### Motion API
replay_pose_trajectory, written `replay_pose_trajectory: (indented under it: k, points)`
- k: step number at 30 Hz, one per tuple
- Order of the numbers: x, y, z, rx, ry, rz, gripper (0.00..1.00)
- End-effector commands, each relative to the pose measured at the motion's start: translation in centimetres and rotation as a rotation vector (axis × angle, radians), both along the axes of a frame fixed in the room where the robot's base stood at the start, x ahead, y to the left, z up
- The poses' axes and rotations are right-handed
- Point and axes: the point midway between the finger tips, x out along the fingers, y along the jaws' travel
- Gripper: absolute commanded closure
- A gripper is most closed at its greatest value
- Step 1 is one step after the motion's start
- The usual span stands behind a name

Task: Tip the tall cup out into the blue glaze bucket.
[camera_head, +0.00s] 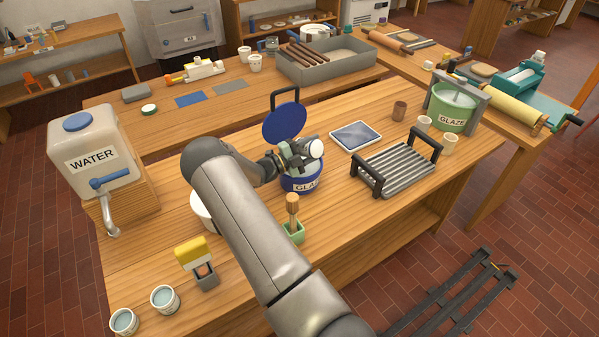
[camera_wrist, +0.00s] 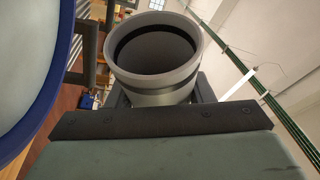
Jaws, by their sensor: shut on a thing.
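The blue glaze bucket (camera_head: 301,185) stands mid-table, with its round blue lid (camera_head: 285,122) raised behind it. My gripper (camera_head: 299,154) is over the bucket and shut on the tall cup (camera_head: 316,148). The cup lies tilted well over, its pale round end toward the right in the head view. In the wrist view the grey cup (camera_wrist: 155,98) shows its open mouth and a dark inside; I see no liquid in it. A pale surface with a blue rim fills the left edge there. The fingers and my arm hide much of the bucket's mouth.
A water tank (camera_head: 92,155) is at the left.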

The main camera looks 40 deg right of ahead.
Motion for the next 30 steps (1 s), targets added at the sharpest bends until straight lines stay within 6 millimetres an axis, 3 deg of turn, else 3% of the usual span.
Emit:
replay_pose_trajectory:
  k: [13,30]
  points:
    - [0.02,0.0,0.05,-0.001,0.004,0.0,0.8]
    - [0.38,0.08,0.72,-0.027,0.137,0.0,0.8]
